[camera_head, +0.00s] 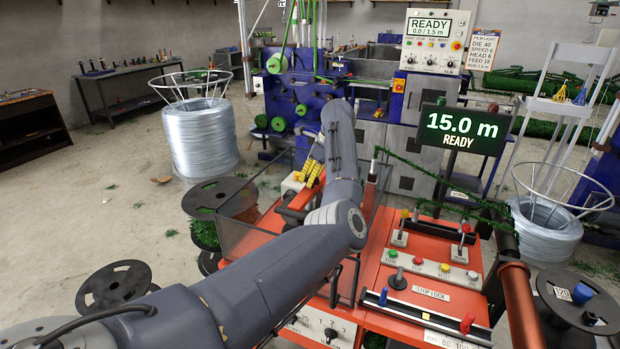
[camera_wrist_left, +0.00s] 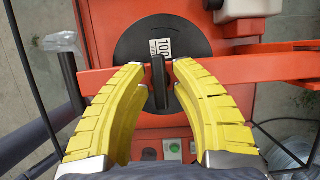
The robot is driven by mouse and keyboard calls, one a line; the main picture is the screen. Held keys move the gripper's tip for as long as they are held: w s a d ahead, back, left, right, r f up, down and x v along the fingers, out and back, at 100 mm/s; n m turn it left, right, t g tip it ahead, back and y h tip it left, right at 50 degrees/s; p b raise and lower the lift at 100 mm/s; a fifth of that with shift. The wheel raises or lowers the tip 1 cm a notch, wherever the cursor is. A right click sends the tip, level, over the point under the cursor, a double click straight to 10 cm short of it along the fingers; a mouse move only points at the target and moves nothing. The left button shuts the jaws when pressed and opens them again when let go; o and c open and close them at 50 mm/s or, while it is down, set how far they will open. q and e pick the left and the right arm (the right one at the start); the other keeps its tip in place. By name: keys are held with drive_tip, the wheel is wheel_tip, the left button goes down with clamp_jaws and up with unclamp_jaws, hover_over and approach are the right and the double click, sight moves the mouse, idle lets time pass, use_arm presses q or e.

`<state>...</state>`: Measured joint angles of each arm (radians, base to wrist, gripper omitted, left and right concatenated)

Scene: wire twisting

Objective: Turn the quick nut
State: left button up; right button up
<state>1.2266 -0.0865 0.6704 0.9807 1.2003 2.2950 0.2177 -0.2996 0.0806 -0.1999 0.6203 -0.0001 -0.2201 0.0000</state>
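In the left wrist view, the quick nut appears as a black upright bar (camera_wrist_left: 159,90) at the middle of a round black disc (camera_wrist_left: 135,45) with a white label reading 100. My left gripper's (camera_wrist_left: 160,67) two yellow ribbed fingers are apart, one on each side of the bar. Narrow gaps seem to show between bar and fingertips; contact cannot be told. In the head view, the left gripper (camera_head: 311,173) is partly hidden behind my left arm, and the nut cannot be made out. My right gripper is not in view.
An orange arm (camera_wrist_left: 268,62) crosses the wrist view beside the disc. In the head view, an orange control bench (camera_head: 450,275) with knobs and buttons stands right of my arm, under a display (camera_head: 463,131) reading 15.0 m READY. A transparent guard panel (camera_head: 245,238) stands left.

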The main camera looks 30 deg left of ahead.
use_arm(q)
clamp_jaws()
drive_tip(key=shift+m, duration=0.3)
drive_tip(key=m+t, duration=0.2)
drive_tip(key=m, duration=0.2)
drive_tip(key=shift+m, duration=0.4)
drive_tip(key=m+t+h, duration=0.1)
drive_tip(key=m, duration=0.2)
drive_tip(key=m+t, duration=0.1)
drive_tip(key=m, duration=0.2)
drive_tip(key=shift+h, duration=0.4)
drive_tip(key=m+h, duration=0.1)
drive_tip(key=m, duration=0.2)
drive_tip(key=m+t+h, duration=0.1)
drive_tip(key=m, duration=0.2)
drive_tip(key=shift+m, duration=0.4)
drive_tip(key=m+h, duration=0.1)
drive_tip(key=m, duration=0.2)
drive_tip(key=m+h, duration=0.1)
drive_tip(key=m, duration=0.2)
drive_tip(key=shift+h, duration=0.3)
